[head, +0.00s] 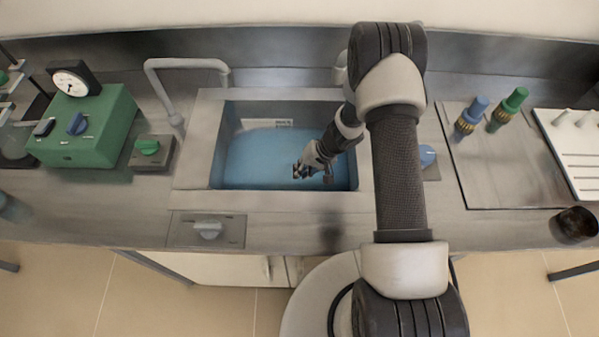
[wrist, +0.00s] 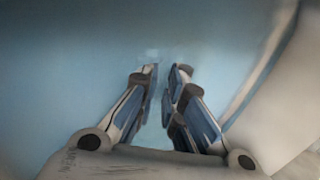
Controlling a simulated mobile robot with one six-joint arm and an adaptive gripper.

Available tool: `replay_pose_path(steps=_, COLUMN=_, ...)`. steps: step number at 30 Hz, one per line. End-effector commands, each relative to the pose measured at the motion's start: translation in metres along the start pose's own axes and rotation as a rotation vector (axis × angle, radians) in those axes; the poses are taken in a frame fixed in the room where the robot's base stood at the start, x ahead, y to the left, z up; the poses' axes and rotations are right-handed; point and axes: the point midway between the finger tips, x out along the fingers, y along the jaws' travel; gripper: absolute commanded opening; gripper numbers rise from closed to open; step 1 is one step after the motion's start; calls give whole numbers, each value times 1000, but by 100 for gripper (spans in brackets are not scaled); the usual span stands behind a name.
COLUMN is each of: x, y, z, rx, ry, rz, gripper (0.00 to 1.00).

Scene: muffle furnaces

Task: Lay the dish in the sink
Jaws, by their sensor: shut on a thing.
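The sink (head: 201,150) is a rectangular basin with a blue interior, set in the steel counter in the head view. My gripper (head: 312,173) is inside the outline of the sink, toward its right half, pointing down. In the wrist view my gripper (wrist: 165,80) has its two fingers close together with a narrow gap between them. It is shut on the dish, which is hard to make out: only a pale, see-through strip (wrist: 154,122) shows between the fingers. The blue basin fills most of the wrist view. I cannot tell whether the dish touches the basin floor.
A grey faucet (head: 172,92) stands at the sink's left. A green box (head: 84,125) with a dial is further left. Blue and green valves (head: 469,118) and a white rack (head: 575,150) are at the right. A dark cup (head: 575,225) stands at the right front edge.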

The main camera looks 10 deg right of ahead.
Motion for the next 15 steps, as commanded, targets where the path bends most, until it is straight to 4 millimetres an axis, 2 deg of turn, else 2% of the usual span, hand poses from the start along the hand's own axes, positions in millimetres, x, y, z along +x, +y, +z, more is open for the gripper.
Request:
replay_pose_path(steps=1, x=0, y=0, z=0, rx=0, ry=0, rz=0, gripper=11)
replay_pose_path(steps=9, x=0, y=0, z=0, rx=0, ry=0, rz=0, gripper=29)
replay_pose_path(steps=15, x=0, y=0, z=0, rx=0, ry=0, rz=1, gripper=29)
